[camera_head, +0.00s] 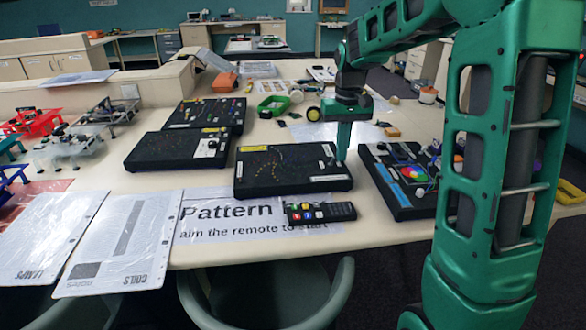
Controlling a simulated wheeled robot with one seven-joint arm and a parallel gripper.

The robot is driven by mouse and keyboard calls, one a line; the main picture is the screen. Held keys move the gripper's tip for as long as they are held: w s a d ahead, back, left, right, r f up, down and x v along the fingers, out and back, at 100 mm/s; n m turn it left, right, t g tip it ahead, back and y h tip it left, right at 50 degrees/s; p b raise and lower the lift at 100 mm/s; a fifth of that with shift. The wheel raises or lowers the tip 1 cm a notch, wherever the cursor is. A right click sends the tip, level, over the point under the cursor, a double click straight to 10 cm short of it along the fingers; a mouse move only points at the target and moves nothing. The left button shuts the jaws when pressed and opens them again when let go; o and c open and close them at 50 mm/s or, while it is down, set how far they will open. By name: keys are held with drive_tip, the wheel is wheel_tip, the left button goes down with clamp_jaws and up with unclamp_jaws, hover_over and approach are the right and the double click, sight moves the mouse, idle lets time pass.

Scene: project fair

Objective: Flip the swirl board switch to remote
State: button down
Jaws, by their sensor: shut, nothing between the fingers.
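A black board with a spiral of small coloured lights (280,186), which looks like the swirl board, lies flat near the table's front edge. Small pale parts show at its right end by my fingertips; one may be the switch, but its position is too small to tell. My gripper (341,159) points down at the board's right end, shut and empty. Its tips are at or just above the board; I cannot tell whether they touch. A black remote (320,212) with coloured buttons lies on the printed "Pattern" sheet (225,228) in front of the board.
Another black board (178,150) lies left, with one more (205,113) behind it. A board with a colour disc (400,190) lies close on the right. Small parts and a green frame (273,106) lie behind. A chair (275,295) stands in front.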

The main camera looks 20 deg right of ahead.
drive_tip(key=shift+f, duration=0.65)
drive_tip(key=shift+w+a, duration=0.2)
drive_tip(key=shift+a, duration=0.65)
wheel_tip(320, 180, up, 7)
drive_tip(key=shift+d, duration=0.35)
idle(0.7)
drive_tip(key=shift+s, duration=0.1)
